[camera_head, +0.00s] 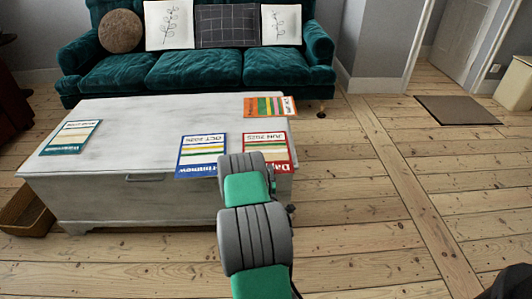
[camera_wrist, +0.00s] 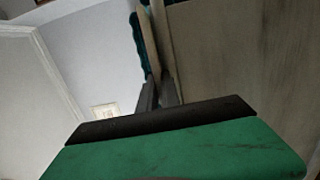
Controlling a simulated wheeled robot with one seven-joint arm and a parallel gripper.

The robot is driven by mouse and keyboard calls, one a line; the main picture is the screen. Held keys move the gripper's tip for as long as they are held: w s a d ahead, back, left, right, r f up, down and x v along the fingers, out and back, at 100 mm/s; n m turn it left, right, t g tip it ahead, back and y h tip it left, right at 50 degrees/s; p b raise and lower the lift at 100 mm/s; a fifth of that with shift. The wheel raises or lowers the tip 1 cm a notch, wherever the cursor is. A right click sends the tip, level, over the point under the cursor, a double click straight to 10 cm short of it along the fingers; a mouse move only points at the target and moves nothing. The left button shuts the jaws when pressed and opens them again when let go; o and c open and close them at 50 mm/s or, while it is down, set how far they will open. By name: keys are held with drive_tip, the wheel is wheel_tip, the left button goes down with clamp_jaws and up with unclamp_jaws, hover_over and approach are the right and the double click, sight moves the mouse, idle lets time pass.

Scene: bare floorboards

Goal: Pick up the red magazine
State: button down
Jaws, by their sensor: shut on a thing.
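The red magazine (camera_head: 281,153) lies at the front right of the pale table, reaching its front edge, with its print upside down to me. My arm hides its lower left part in the head view. In that view my gripper is hidden behind my own arm links. In the wrist view the dark fingers of my gripper (camera_wrist: 160,92) are close together, shut on a thin edge. That edge fits the red magazine, though its cover colour does not show there. I cannot tell whether the magazine is lifted off the table.
The pale chest-like table (camera_head: 120,140) also bears a blue magazine (camera_head: 202,150) beside the red one, an orange one (camera_head: 268,106) at the back right and a teal one (camera_head: 72,138) at left. A teal sofa (camera_head: 200,68) stands behind.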

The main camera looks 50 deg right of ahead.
idle(0.5)
drive_tip(key=shift+r+p, duration=0.35)
drive_tip(key=shift+r, duration=0.15)
wheel_tip(320, 180, up, 3)
drive_tip(key=shift+r+p, duration=0.1)
drive_tip(key=shift+p, duration=0.9)
drive_tip(key=w+a+r, duration=0.4)
drive_tip(key=a+r, duration=0.5)
drive_tip(key=a, duration=0.4)
drive_tip(key=shift+a+p, duration=0.2)
drive_tip(key=shift+p, duration=0.25)
